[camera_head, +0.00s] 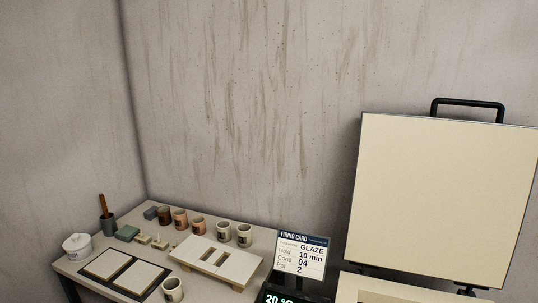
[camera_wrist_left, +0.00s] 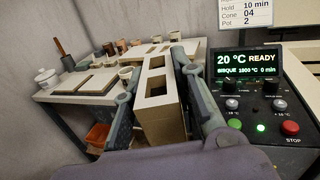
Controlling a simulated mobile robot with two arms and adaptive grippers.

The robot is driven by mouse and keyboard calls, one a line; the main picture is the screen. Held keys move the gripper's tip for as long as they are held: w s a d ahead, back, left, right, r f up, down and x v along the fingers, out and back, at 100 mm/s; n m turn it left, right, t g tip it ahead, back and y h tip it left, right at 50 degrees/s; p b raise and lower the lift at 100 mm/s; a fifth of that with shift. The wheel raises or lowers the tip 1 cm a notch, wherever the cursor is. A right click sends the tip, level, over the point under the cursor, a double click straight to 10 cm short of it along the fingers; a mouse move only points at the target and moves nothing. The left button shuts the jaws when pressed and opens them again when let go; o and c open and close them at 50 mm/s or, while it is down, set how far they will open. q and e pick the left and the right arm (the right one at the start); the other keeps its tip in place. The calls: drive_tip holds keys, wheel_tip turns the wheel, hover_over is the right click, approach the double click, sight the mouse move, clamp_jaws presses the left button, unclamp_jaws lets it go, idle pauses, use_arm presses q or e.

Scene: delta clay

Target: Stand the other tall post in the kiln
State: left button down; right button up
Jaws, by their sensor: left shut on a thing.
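My left gripper (camera_wrist_left: 157,72) shows in the left wrist view, with a grey finger on each side of a tall cream post (camera_wrist_left: 157,118). It is shut on the post, which has rectangular openings and is held in front of the work table. The kiln's raised square lid (camera_head: 440,195) stands at the right of the head view. Only a strip of the kiln's rim (camera_head: 372,285) shows below it, and the chamber's inside is mostly out of frame. My right gripper is in neither view.
The kiln's control box (camera_wrist_left: 245,90) reads 20 °C READY, right of the held post. A firing card (camera_head: 301,256) stands above it. The table holds a slotted cream board (camera_head: 190,255), several cups (camera_head: 223,231), flat slabs (camera_head: 138,277) and a white lidded jar (camera_head: 77,246).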

use_arm(q)
drive_tip(key=shift+s+a+r+y, duration=0.3)
drive_tip(key=shift+s+a, duration=0.1)
drive_tip(key=shift+s, duration=0.25)
drive_tip(key=shift+s+a+r+y, duration=0.2)
drive_tip(key=shift+s+a+y, duration=0.15)
drive_tip(key=shift+s, duration=0.3)
drive_tip(key=w+d+m+h, duration=0.2)
drive_tip(key=w+d+h, duration=0.1)
drive_tip(key=w, duration=0.5)
drive_tip(key=w+d+m+h, duration=0.1)
drive_tip(key=w+d+h, duration=0.1)
drive_tip(key=w, duration=0.6)
drive_tip(key=w+a+r, duration=0.3)
drive_tip(key=w+r, duration=0.2)
drive_tip(key=w, duration=0.3)
drive_tip(key=w+a+r, duration=0.2)
drive_tip(key=w+r, duration=0.2)
drive_tip(key=w, duration=0.3)
drive_tip(key=shift+w+a+r+g, duration=0.35)
drive_tip(key=shift+a+g, duration=0.05)
